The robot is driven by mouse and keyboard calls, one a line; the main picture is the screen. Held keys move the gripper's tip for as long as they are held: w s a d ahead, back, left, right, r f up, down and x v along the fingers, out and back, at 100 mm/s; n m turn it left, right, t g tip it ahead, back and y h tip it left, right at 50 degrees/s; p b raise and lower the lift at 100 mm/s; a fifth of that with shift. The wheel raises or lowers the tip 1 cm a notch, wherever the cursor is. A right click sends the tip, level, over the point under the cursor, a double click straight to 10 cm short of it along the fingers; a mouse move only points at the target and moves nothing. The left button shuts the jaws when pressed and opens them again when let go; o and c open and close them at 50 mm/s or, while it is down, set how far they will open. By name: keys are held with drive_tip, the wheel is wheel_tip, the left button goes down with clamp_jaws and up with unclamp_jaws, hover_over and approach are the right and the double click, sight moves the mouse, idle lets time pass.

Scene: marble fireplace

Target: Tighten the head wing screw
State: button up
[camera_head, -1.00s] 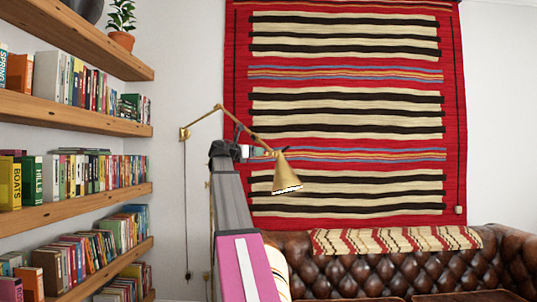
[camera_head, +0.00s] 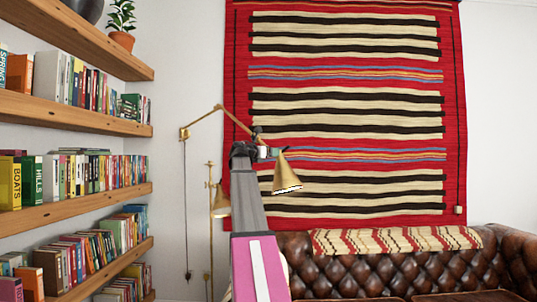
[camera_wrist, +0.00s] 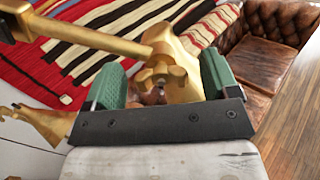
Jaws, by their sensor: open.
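A brass wall lamp reaches out on a jointed arm, and its cone-shaped head (camera_head: 287,180) hangs in front of the red striped rug. In the wrist view the brass wing screw (camera_wrist: 162,74) sits at the joint of the lamp head (camera_wrist: 184,84) and the lamp's arm (camera_wrist: 95,38). My gripper (camera_wrist: 160,80) is open, with a green pad on either side of the wing screw and visible gaps to it. The lower part of the joint is partly hidden by my gripper's dark bar. In the head view my gripper (camera_head: 268,153) is small and beside the lamp head.
A striped rug (camera_head: 345,125) hangs on the wall behind the lamp. A brown leather sofa (camera_head: 400,262) stands below it. Wooden bookshelves (camera_head: 80,112) line the left. A second brass lamp (camera_head: 221,203) stands behind my arm, close on its left.

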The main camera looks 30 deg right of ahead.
drive_tip(key=c, duration=0.9)
drive_tip(key=shift+c, duration=0.2)
drive_tip(key=shift+m, duration=0.4)
drive_tip(key=m, duration=0.3)
drive_tip(key=shift+s+m, duration=0.2)
drive_tip(key=shift+m, duration=0.1)
drive_tip(key=shift+s+f+m, duration=0.1)
drive_tip(key=shift+f+m, duration=0.05)
drive_tip(key=shift+m, duration=2.1)
drive_tip(key=shift+s+f+m, duration=0.1)
drive_tip(key=shift+f+m, duration=0.05)
drive_tip(key=shift+m, duration=2.15)
drive_tip(key=shift+s+f+m, duration=0.1)
drive_tip(key=shift+f+m, duration=0.05)
drive_tip(key=shift+m, duration=2.1)
